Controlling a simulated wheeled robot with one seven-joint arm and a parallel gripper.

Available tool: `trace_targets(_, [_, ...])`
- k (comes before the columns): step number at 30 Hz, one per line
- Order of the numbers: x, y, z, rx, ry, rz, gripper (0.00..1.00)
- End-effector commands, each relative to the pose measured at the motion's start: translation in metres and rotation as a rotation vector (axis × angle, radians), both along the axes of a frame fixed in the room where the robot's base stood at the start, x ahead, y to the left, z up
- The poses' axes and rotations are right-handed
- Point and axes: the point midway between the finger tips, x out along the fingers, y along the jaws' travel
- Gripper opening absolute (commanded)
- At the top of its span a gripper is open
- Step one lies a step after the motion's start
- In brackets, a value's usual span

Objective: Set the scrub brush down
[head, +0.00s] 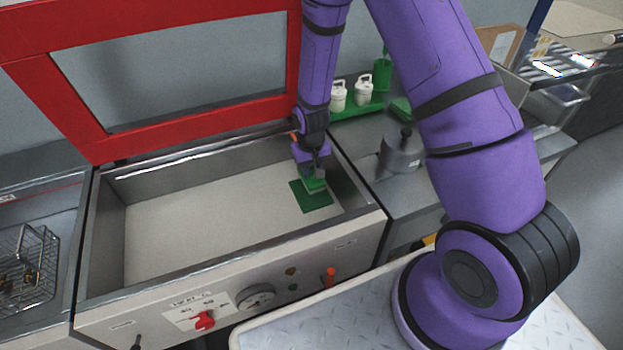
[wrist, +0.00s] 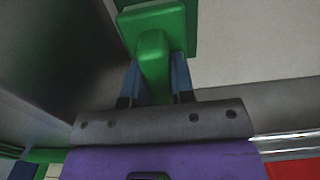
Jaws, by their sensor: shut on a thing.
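The green scrub brush (head: 315,184) is low inside the open basin, near its right end. My gripper (head: 312,172) comes down from above and is shut on it. In the wrist view the brush's handle (wrist: 153,60) sits between my two blue-grey fingers, with the wider green head (wrist: 150,22) beyond. A flat dark green square (head: 312,197) lies on the basin floor under the brush; its edge also shows in the wrist view (wrist: 190,45). I cannot tell whether the brush touches the square. The brush's underside is hidden.
The basin (head: 200,225) has a wide clear floor left of the brush. Its red-framed lid (head: 75,125) stands raised behind. To the right are a lidded metal pot (head: 402,153) and a green tray with white containers (head: 338,97). A wire basket (head: 28,270) is at the left.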

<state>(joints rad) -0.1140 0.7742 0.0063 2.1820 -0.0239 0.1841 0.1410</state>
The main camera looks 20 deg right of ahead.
Motion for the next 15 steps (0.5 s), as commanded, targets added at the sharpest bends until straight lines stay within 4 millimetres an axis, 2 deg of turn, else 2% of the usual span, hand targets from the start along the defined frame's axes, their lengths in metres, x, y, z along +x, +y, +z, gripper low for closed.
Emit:
trace_targets(9, [-0.001, 0.0, -0.037, -0.001, 0.004, 0.0, 0.01])
trace_targets(15, [0.0, 0.0, -0.041, 0.0, 0.0, 0.0, 0.01])
